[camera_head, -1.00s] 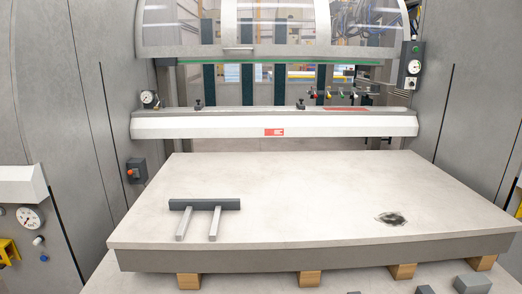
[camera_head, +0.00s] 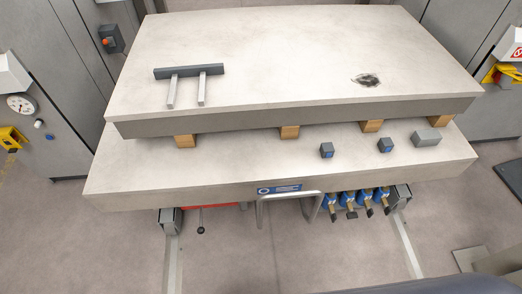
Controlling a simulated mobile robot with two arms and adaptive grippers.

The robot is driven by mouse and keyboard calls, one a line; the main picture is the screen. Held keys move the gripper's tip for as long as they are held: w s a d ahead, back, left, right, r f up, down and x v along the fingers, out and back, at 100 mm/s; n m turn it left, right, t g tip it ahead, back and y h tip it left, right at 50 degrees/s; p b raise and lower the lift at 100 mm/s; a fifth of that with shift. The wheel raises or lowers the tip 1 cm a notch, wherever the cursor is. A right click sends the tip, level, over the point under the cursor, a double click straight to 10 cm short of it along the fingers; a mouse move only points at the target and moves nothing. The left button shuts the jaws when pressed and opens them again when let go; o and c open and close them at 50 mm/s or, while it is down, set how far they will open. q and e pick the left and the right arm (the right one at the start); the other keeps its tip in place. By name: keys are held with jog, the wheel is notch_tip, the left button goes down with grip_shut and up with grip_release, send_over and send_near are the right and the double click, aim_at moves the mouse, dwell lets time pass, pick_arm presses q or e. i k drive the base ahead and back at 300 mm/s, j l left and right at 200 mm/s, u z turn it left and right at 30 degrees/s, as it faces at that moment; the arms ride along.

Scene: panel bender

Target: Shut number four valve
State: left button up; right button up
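A row of several blue valves (camera_head: 348,200) with brass-coloured lower parts hangs under the front edge of the lower slab, right of centre in the head view. The rightmost valve (camera_head: 382,198) is beside a grey bracket. Number labels are too small to read, so I cannot tell which is number four. I cannot make out whether any valve is open or shut. Neither of my grippers is in view.
The lower slab (camera_head: 140,185) overhangs the valves. A bent metal handle (camera_head: 262,212) stands just left of them, and a rail (camera_head: 408,240) runs along the floor to their right. Grey blocks (camera_head: 426,138) lie on the slab. Floor in front is largely clear.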

aim_at(387, 210)
jog(key=z, duration=1.65)
jog(key=l, duration=0.45)
jog(key=i+l, duration=0.15)
jog(key=l, duration=0.7)
jog(key=i+u, duration=0.05)
jog(key=i, duration=0.05)
